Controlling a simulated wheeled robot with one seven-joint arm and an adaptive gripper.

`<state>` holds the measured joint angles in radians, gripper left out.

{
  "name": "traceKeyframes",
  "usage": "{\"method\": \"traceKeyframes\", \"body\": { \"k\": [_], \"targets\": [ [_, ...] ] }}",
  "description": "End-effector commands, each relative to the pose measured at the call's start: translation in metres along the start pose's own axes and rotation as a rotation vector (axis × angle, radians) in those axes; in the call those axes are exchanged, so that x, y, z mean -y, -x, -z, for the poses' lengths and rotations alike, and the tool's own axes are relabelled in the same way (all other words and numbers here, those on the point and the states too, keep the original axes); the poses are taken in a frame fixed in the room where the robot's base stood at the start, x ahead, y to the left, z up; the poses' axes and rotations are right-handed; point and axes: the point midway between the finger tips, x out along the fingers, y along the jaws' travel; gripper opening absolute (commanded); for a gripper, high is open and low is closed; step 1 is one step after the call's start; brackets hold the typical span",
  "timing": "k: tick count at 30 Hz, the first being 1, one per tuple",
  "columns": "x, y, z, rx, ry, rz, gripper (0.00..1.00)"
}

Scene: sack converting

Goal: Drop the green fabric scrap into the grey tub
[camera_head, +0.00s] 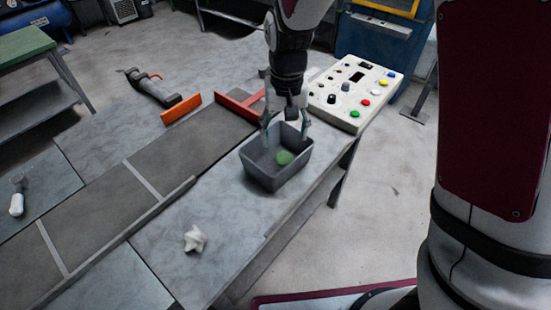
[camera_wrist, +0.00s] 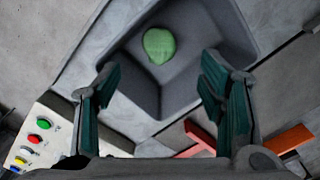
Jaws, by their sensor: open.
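The green fabric scrap (camera_head: 284,157) lies inside the grey tub (camera_head: 265,172), and it also shows in the wrist view (camera_wrist: 159,45) as a rounded crumpled lump, apart from my fingers. The grey tub stands on the table near its right edge, and its wall and rim fill the upper middle of the wrist view (camera_wrist: 125,75). My gripper (camera_head: 285,125) is over the far side of the tub, pointing down, with its fingers spread wide. In the wrist view the two dark green finger pads (camera_wrist: 163,95) stand apart with nothing between them.
A control panel (camera_head: 355,95) with coloured buttons sits just behind and right of the tub. A red bracket (camera_head: 240,104) and an orange bar (camera_head: 181,108) stand by the grey belt (camera_head: 180,150). A white crumpled scrap (camera_head: 195,239) lies on the table in front. Bare tabletop lies between.

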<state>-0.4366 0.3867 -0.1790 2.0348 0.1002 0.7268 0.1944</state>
Motion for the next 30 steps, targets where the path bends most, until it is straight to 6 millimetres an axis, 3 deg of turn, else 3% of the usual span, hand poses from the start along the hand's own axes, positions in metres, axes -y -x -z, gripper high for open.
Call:
{"method": "traceKeyframes", "body": {
  "k": [6, 13, 19, 30],
  "targets": [
    [0.000, 0.047, 0.001, -0.005, 0.001, 0.002, 0.63],
    [0.000, 0.084, 0.001, -0.003, 0.001, 0.001, 0.63],
    [0.000, 0.096, 0.000, 0.000, 0.001, 0.000, 0.63],
    [0.000, 0.097, 0.000, 0.000, 0.001, 0.000, 0.63]
  ]
}}
